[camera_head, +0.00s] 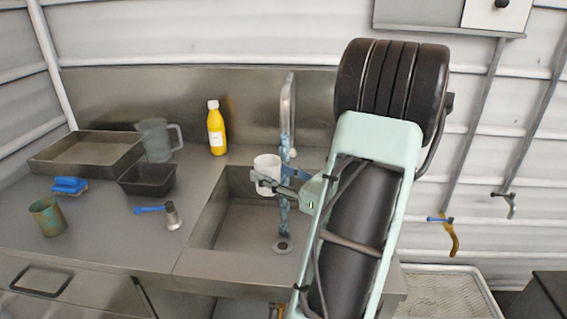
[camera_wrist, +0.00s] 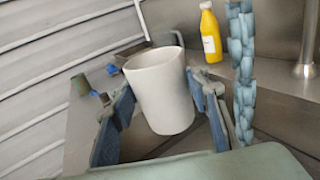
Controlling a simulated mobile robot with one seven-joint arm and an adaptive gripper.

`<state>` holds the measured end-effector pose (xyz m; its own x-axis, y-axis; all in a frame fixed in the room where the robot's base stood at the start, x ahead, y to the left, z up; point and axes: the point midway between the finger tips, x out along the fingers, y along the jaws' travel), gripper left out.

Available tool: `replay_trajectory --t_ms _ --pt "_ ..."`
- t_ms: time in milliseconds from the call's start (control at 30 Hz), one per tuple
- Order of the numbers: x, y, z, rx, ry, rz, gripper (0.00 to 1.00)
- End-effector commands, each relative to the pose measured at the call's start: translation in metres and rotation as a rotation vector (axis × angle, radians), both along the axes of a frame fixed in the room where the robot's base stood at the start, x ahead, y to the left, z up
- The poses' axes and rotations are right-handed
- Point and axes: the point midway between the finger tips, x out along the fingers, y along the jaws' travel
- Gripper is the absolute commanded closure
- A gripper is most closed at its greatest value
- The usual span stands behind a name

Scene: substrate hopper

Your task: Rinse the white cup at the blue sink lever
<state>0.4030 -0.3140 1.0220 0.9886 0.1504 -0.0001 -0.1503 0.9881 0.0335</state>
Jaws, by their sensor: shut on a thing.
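My gripper (camera_head: 279,186) is shut on the white cup (camera_head: 266,171), with one finger on each side of it. The cup is held upright above the sink (camera_head: 222,222). In the wrist view the cup (camera_wrist: 162,90) sits between the blue finger pads, tilted in the picture; its inside is mostly hidden. A blue, water-like stream (camera_head: 284,215) falls from the faucet (camera_head: 289,95) to the drain. In the wrist view the stream (camera_wrist: 241,70) passes right of the cup, outside the right finger. A blue lever (camera_head: 150,209) on a metal post (camera_head: 173,217) stands left of the sink.
A yellow bottle (camera_head: 216,132) stands behind the sink. A clear jug (camera_head: 157,140), metal tray (camera_head: 60,154), dark bin (camera_head: 148,182), blue brush (camera_head: 70,186) and greenish cup (camera_head: 47,217) occupy the left counter. The front counter is clear.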

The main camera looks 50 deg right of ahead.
Motion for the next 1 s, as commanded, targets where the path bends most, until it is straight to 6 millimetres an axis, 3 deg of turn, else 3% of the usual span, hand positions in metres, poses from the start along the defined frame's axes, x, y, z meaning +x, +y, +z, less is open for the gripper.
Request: replay_trajectory --t_ms 500,1000 --pt "-0.012 0.038 0.035 -0.001 0.000 0.000 0.82" --pt "-0.013 0.042 0.036 -0.001 -0.001 0.000 0.82"
